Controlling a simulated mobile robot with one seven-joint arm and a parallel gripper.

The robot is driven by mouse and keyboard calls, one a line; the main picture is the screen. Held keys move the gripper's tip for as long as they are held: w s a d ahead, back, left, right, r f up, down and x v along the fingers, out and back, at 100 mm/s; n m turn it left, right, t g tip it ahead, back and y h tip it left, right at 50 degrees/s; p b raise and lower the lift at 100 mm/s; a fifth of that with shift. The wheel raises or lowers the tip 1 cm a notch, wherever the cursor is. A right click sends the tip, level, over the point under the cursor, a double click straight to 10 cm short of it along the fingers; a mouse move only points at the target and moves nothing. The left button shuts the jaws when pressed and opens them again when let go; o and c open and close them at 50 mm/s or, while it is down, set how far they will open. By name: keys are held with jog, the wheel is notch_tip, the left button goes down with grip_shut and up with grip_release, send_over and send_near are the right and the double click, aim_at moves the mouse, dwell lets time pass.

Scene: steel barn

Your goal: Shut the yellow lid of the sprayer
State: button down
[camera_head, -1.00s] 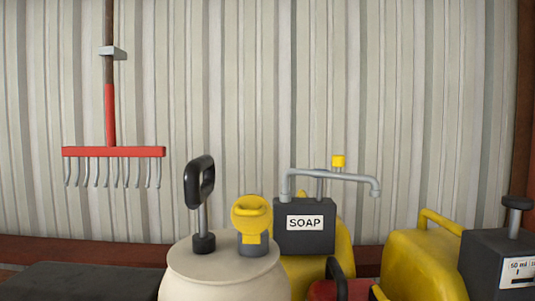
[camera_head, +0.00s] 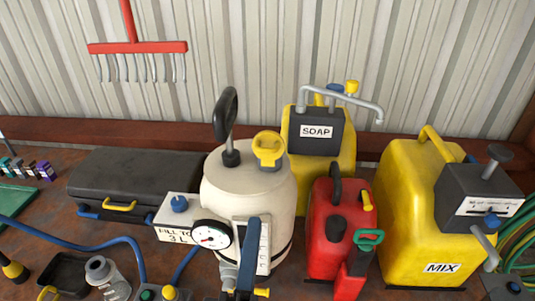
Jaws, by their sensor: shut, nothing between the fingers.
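The sprayer is a cream tank (camera_head: 225,185) in the middle of the head view, among the things on the bench. Its yellow lid (camera_head: 269,146) is on the tank's top, to the right of a black pump handle (camera_head: 226,118). The lid is a yellow loop-shaped piece that appears to stand tilted up, facing me. How far it stands open is hard to tell at this size. My gripper is not in view.
A yellow soap container (camera_head: 340,165) with a grey pipe stands behind right. A red can (camera_head: 322,240) and a yellow MIX container (camera_head: 400,215) stand to the right. A black case (camera_head: 135,175) lies left. A gauge (camera_head: 210,236) and hoses crowd the front.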

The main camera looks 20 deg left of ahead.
jog(key=w+b, duration=0.2)
jog(key=p, duration=0.3)
send_near(266, 152)
jog(key=x, duration=0.5)
jog(key=shift+w+a+r, duration=0.1)
jog(key=shift+w+r, duration=0.05)
jog(key=shift+w+a, duration=0.2)
jog(key=shift+w, duration=0.5)
jog(key=shift+w, duration=0.15)
